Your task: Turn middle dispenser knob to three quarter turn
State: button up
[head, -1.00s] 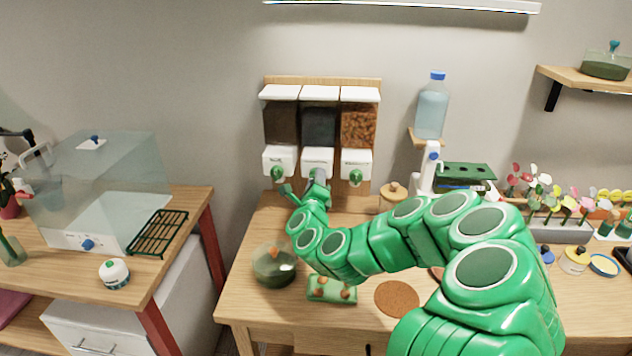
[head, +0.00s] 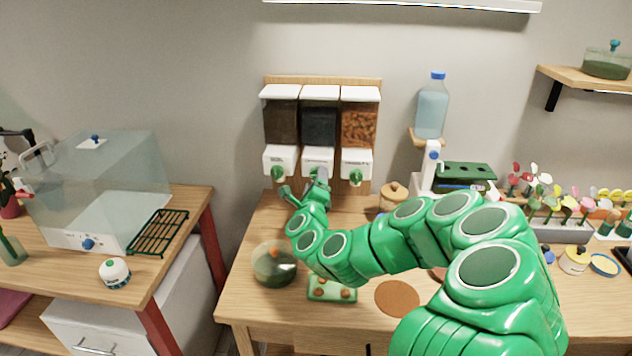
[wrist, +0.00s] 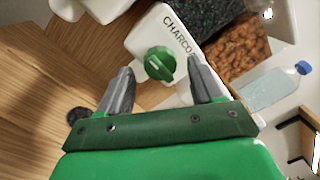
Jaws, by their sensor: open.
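The middle dispenser (head: 319,127) hangs on a wooden wall board and holds dark pieces; its white front reads "CHARCO…" in the wrist view (wrist: 180,32). Its green knob (wrist: 159,65) sits between the two grey fingers of my gripper (wrist: 161,88). The fingers are spread, with a visible gap on either side of the knob. In the head view my gripper (head: 318,184) is just below the middle dispenser's front, and it mostly hides the middle knob there. The left knob (head: 278,174) and right knob (head: 356,175) are green and show clearly.
The table below holds a glass bowl (head: 275,265), a green patterned block (head: 332,289) and a cork disc (head: 397,298). A water bottle (head: 432,108) stands on a small bracket to the right. A lidded jar (head: 393,197) is near the right dispenser.

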jog(key=s, duration=0.6)
jog(key=shift+s+f, duration=0.25)
jog(key=shift+f, duration=0.05)
jog(key=shift+s, duration=0.15)
dwell(0.5)
